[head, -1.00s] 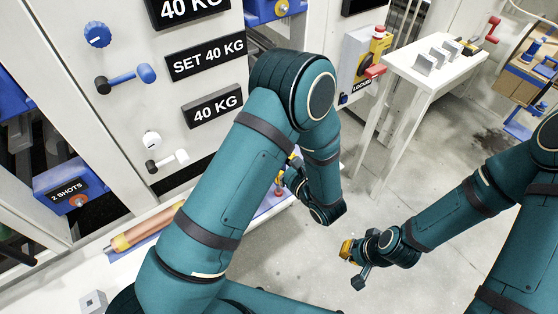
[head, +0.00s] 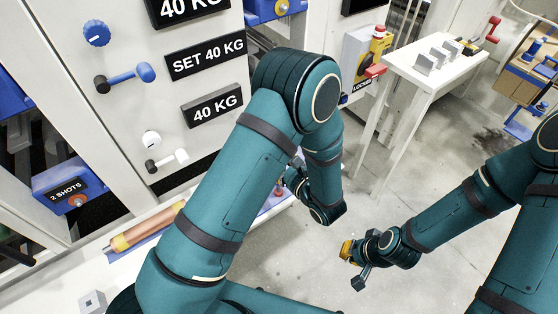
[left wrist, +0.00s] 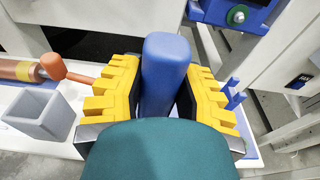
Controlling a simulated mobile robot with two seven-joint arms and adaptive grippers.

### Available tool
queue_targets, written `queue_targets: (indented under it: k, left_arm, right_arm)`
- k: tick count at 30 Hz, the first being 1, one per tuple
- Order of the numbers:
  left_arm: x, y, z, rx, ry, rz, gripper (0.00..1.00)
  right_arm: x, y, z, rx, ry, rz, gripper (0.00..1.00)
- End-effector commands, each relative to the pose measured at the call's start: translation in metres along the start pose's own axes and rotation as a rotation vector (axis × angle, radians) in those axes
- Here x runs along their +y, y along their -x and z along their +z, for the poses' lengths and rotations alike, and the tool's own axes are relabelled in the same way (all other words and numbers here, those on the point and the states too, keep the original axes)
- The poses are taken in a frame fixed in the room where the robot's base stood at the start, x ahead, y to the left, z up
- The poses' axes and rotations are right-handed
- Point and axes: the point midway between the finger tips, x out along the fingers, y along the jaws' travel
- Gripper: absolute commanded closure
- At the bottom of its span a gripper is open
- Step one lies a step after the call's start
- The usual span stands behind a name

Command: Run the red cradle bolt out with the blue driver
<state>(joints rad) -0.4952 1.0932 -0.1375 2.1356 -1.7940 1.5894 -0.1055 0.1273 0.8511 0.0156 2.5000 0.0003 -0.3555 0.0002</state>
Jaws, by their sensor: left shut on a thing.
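In the left wrist view my left gripper (left wrist: 165,95) is shut on the blue driver (left wrist: 166,62), whose thick rounded blue handle stands between the yellow finger pads. My teal wrist hides the lower part of the view. In the head view my left gripper is mostly hidden behind my own arm, low beside the white bench. A small red piece (head: 279,189) shows there on the bench beside my arm; I cannot tell whether it is the red cradle bolt. My right gripper (head: 354,262) hangs over the bare floor, and its opening is unclear.
An orange and copper roller (head: 147,227) lies on the bench. An orange-headed tool (left wrist: 53,66) and a grey open box (left wrist: 44,115) are left of my left gripper. The white cabinet (head: 205,140) carries knobs and labels. A white side table (head: 437,60) stands at the back right.

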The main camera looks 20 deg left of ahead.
Motion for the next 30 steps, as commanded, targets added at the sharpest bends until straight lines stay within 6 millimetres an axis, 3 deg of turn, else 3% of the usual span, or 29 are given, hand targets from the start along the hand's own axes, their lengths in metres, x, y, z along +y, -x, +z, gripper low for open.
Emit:
queue_targets:
  k: [30]
  left_arm:
    - [-0.0003,-0.0014,-0.0094,-0.001,0.001,0.0,1.0]
  right_arm:
    - [0.0029,-0.0078,0.0008,0.0,0.0,0.0,1.0]
